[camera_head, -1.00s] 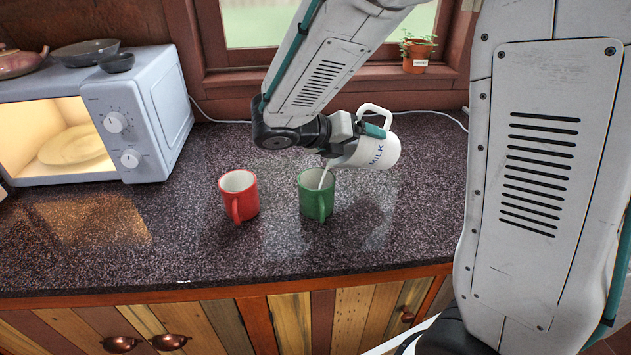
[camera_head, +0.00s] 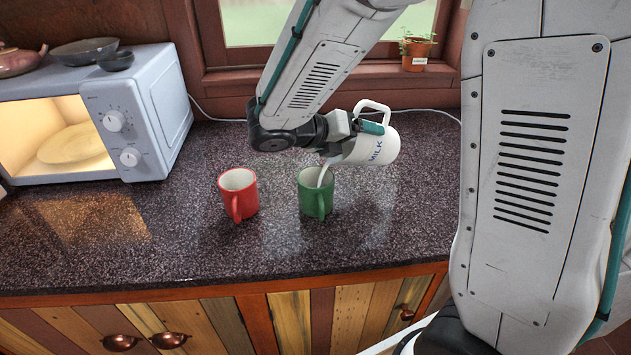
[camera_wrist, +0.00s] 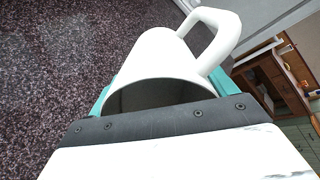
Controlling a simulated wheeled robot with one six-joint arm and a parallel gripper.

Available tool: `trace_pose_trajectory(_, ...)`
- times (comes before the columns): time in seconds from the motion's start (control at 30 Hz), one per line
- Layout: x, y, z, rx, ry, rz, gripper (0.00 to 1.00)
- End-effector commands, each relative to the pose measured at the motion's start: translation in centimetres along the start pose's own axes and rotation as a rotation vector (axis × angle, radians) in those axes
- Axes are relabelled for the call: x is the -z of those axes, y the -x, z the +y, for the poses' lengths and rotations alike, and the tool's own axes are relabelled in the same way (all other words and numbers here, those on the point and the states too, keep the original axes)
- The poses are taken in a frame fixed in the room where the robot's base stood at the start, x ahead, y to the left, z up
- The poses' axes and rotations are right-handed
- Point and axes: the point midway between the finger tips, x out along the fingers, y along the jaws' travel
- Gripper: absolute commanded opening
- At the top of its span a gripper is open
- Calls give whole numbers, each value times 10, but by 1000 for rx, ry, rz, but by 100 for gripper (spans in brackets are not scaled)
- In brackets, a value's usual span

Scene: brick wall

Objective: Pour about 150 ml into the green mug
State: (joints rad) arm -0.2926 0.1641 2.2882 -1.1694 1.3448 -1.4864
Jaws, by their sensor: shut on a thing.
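The green mug (camera_head: 314,203) stands upright on the dark counter, its handle toward the camera. My gripper (camera_head: 352,128) is shut on a white milk jug (camera_head: 380,150) marked MILK, above and to the right of the mug. The jug is tilted with its spout toward the mug. A white stream of milk (camera_head: 323,177) runs from the jug into the mug. The milk level in the mug is hard to see. In the wrist view, the jug (camera_wrist: 165,62) with its handle is between the jaws; its inside looks dark.
A red mug (camera_head: 238,200) stands upright to the left of the green mug. A lit microwave (camera_head: 150,120) with a plate inside is at the left. A potted plant (camera_head: 416,62) sits on the windowsill. The counter's front (camera_head: 200,270) is clear.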

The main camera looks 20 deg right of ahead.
Motion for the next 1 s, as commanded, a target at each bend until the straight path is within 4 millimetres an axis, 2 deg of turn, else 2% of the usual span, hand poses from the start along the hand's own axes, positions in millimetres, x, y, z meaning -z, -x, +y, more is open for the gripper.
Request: trace_pose_trajectory(1.0,-2,2,-3,40,-1,-36,46)
